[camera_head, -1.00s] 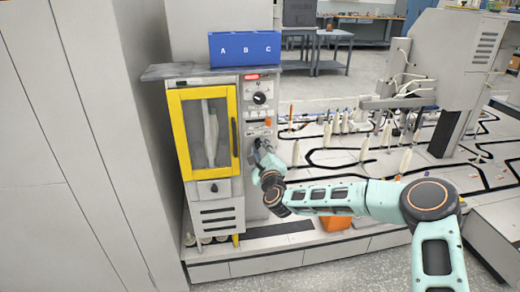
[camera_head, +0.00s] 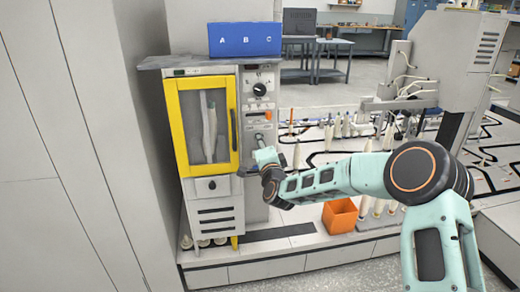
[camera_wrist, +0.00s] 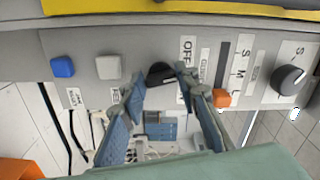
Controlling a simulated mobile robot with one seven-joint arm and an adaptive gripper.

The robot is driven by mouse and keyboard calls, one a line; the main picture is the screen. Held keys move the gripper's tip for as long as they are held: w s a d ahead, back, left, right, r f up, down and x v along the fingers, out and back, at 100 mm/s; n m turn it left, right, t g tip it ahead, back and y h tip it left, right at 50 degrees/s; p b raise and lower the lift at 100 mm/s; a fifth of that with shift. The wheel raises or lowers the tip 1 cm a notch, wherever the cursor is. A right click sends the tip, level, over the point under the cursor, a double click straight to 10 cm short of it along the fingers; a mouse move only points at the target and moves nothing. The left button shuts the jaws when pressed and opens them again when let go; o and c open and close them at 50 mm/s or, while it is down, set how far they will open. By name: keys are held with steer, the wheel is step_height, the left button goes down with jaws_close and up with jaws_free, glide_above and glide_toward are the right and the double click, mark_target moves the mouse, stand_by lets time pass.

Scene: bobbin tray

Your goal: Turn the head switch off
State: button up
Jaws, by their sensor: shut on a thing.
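The control panel (camera_wrist: 75,42) fills the upper part of the wrist view. On it, a black rotary knob (camera_wrist: 160,74) with a pale pointer line sits beside a label reading OFF. My gripper (camera_wrist: 165,82) has its blue-grey fingers on either side of this knob and is shut on it. The other small labels are partly hidden or too blurred to read surely. In the head view my gripper (camera_head: 262,146) is at the lower panel of the grey cabinet, right of the yellow-framed door, and hides the knob.
A blue button (camera_wrist: 62,67), a grey button (camera_wrist: 108,67), an orange switch (camera_wrist: 221,98) and a larger selector knob (camera_wrist: 288,78) are close by. A blue A B C box (camera_head: 245,39) stands on the cabinet. An orange bin (camera_head: 340,216) and several bobbins are at right.

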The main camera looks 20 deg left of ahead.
steer(key=n+b, duration=0.3)
steer(key=n, duration=0.1)
steer(key=shift+f+n, duration=0.1)
steer(key=shift+n, duration=0.3)
stand_by(0.4)
steer(key=o, duration=1.1)
steer(key=shift+o, duration=0.2)
steer(key=shift+d, duration=0.1)
steer(key=v, duration=1.2)
steer(key=shift+w, duration=0.1)
